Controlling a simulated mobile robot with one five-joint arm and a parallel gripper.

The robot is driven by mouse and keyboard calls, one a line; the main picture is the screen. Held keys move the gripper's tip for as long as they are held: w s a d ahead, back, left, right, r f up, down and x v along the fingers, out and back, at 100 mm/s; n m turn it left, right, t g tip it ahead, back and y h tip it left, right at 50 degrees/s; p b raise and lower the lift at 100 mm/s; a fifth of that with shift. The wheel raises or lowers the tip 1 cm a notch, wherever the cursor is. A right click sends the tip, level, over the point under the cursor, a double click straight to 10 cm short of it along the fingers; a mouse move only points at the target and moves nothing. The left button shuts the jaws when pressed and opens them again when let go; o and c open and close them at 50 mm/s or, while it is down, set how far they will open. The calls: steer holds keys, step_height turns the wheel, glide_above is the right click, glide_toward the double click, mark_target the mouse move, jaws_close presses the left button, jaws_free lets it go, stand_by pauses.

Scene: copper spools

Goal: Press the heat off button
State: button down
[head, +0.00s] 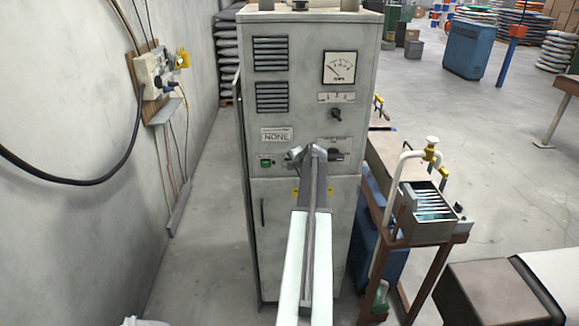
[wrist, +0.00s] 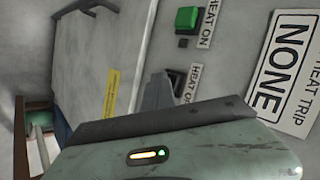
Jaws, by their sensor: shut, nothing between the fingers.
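The heat off button (wrist: 178,80) is a dark button beside the HEAT OFF label (wrist: 193,84) in the wrist view. My gripper's finger (wrist: 158,92) partly covers it and the label; I cannot tell whether they touch. The green heat on button (wrist: 187,18) is above it in the wrist view, with its HEAT ON label (wrist: 207,25) to the right. In the head view the green button (head: 266,162) shows on the grey cabinet (head: 310,215), left of my gripper (head: 298,154). My gripper is shut and empty, in front of the panel. The heat off button is hidden there.
The cabinet panel also has a NONE sign (head: 276,135), a dial gauge (head: 340,68), a knob (head: 337,114) and a dark switch (head: 336,155). A brown-framed stand with a tray (head: 428,228) is close on the right. The wall with cables is on the left.

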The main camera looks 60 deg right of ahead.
stand_by(0.4)
steer(key=shift+s+a, duration=0.45)
steer(key=shift+a, duration=0.2)
steer(key=s+a, duration=0.1)
steer(key=a, duration=0.1)
steer(key=s+a, duration=0.2)
stand_by(0.4)
stand_by(0.6)
